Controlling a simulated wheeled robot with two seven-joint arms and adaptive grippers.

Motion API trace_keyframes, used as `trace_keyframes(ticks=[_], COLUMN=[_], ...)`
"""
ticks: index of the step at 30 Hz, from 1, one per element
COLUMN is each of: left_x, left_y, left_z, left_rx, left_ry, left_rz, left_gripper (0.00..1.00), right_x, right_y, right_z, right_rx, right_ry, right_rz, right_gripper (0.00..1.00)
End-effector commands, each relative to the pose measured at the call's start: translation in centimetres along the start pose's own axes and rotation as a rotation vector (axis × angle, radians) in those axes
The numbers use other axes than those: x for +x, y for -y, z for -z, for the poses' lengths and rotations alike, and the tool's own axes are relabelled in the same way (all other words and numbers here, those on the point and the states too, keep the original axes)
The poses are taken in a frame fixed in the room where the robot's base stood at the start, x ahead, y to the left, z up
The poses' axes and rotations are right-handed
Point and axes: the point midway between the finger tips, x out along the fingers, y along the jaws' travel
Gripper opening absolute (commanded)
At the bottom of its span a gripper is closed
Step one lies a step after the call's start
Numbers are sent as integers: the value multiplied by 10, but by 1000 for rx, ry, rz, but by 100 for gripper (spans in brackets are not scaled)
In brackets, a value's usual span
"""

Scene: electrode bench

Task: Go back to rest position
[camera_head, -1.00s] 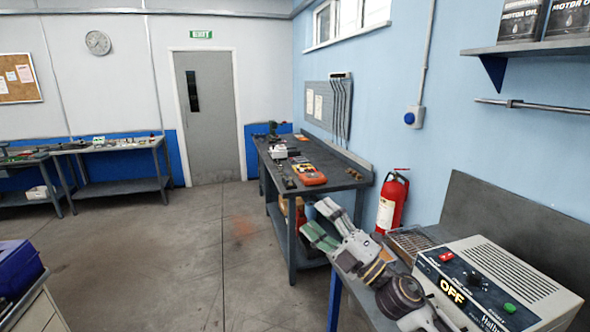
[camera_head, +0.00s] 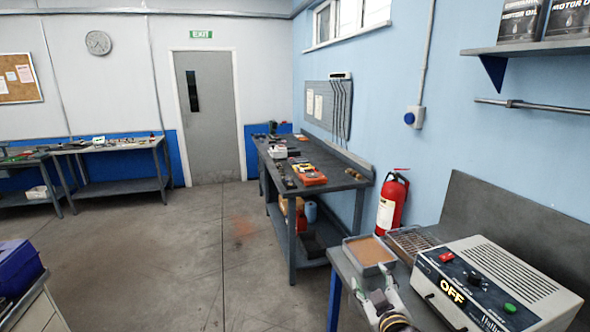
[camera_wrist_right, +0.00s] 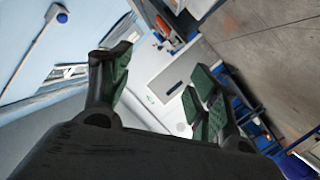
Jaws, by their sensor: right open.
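My right gripper (camera_head: 374,292) is low over the front edge of the near bench, left of the power unit. It also shows in the right wrist view (camera_wrist_right: 163,85), where its two green-padded fingers stand apart with nothing between them. My left gripper is in neither view. The beige power unit (camera_head: 505,285) on the near bench has a lit OFF display, a red switch, a dark knob and a green button.
A shallow tray with brown contents (camera_head: 370,252) and a grated rack (camera_head: 410,241) sit behind my right gripper on the bench. A red fire extinguisher (camera_head: 390,205) stands by the wall. A long workbench (camera_head: 292,208) holds tools. The floor (camera_head: 170,250) is clear.

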Motion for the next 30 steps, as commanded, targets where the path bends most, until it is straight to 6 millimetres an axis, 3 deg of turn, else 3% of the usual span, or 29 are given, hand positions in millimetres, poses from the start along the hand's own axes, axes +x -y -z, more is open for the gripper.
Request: trace_keyframes(ticks=[6,15,21,30], left_x=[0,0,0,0], left_y=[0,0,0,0], left_z=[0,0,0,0], left_rx=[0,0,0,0], left_ry=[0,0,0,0], left_rz=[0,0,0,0], left_gripper=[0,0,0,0], right_x=[-28,-85,-129,-172], right_y=[21,56,78,96], right_z=[-65,-139,-172,-195], right_rx=[113,235,297,344], right_ry=[249,571,752,907], right_rz=[71,190,272,352], right_gripper=[61,61,61,61])
